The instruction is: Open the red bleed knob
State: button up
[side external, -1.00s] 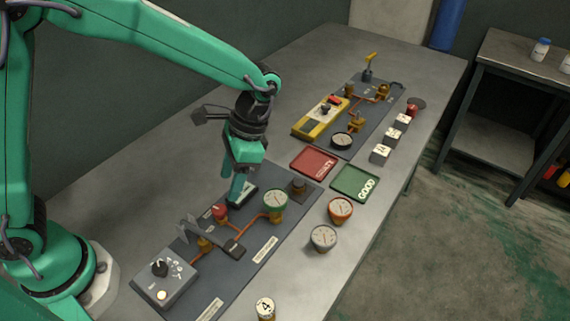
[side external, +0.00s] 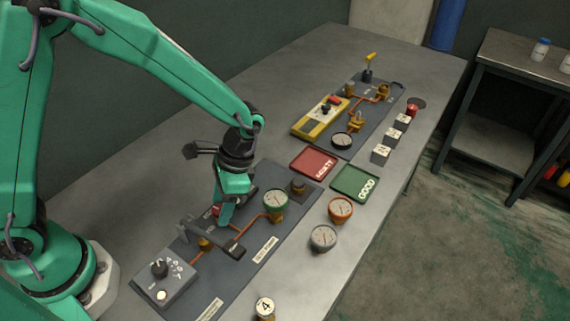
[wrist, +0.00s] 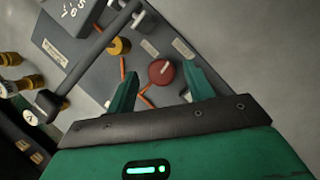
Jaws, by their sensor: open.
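The red bleed knob (wrist: 161,73) shows in the wrist view as a round red cap with a pale mark. It lies between the two fingers of my gripper (wrist: 160,70), with visible space on both sides. In the side view my gripper (side external: 224,222) points down over the near grey panel (side external: 262,222). The fingers are open and hold nothing. I cannot tell how far the fingertips are above the knob's base.
A dark lever (side external: 232,249) on a post stands close in front of my gripper. A green-rimmed gauge (side external: 275,200) stands to the right. A grey dial box (side external: 165,280) is at the panel's near end. Red (side external: 314,162) and green (side external: 356,182) trays lie beyond.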

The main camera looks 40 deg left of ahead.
jog(key=c, duration=1)
jog(key=shift+o, duration=0.2)
jog(key=shift+n, duration=0.3)
jog(key=shift+a+n, duration=0.1)
jog(key=shift+n, duration=1.6)
jog(key=o, duration=1)
jog(key=shift+c, duration=0.2)
jog(key=shift+w+r, duration=0.1)
jog(key=v, duration=0.7)
jog(key=shift+w+r, duration=0.15)
jog(key=shift+r, duration=0.15)
